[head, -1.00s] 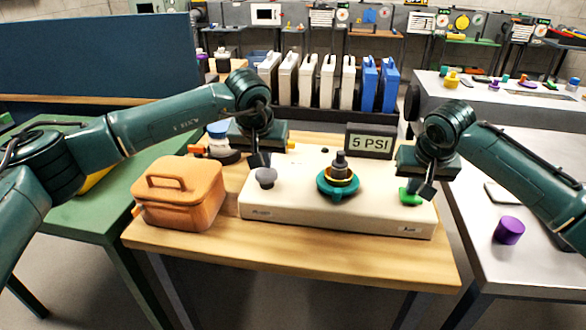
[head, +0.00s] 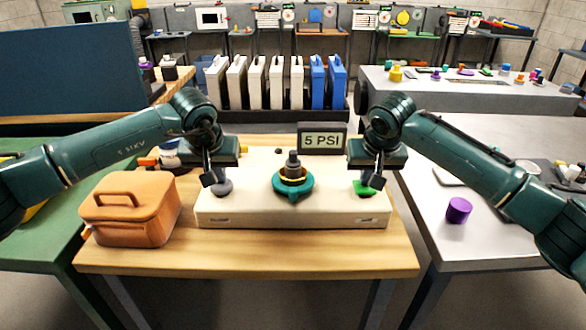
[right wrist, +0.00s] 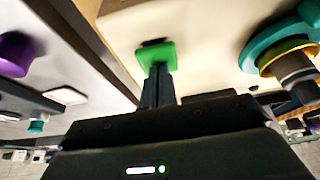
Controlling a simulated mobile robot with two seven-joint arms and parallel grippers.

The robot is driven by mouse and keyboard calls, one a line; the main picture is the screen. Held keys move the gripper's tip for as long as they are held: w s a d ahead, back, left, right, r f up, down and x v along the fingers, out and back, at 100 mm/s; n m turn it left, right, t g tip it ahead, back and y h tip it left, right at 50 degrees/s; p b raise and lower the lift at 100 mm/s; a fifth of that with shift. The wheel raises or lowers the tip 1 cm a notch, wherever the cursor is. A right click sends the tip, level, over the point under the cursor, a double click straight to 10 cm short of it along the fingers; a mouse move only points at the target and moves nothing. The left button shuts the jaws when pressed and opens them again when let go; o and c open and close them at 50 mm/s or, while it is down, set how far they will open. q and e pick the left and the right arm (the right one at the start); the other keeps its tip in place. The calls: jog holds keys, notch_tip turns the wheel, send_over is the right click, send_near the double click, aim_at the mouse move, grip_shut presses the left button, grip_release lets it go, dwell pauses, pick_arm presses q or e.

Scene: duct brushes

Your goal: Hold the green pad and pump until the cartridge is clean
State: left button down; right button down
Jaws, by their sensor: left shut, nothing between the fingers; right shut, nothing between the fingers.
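The cream pump box (head: 240,214) sits on the wooden table, with a dark cartridge (head: 293,160) upright in a teal ring (head: 293,190) at its middle. My right gripper (head: 367,181) is shut with its tips at the green pad (head: 366,190); in the right wrist view they meet the pad (right wrist: 155,54), and whether they press it is unclear. My left gripper (head: 211,179) is shut and empty beside the grey knob (head: 224,188), partly covering it; contact is unclear. The display (head: 322,140) reads 5 PSI. Dirt on the cartridge is too small to judge.
An orange lidded box (head: 130,215) stands left of the pump box. Small orange and dark items (head: 165,157) lie behind my left gripper. A purple cylinder (head: 458,210) is on the grey table at right. The wooden table's front strip is clear.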

jog(key=shift+f, duration=0.1)
pick_arm(q)
jog(key=shift+r, duration=1.05)
jog(key=shift+f, duration=0.15)
jog(key=shift+f, duration=1)
jog(key=shift+r, duration=1.15)
notch_tip(320, 180, up, 7)
dwell(0.4)
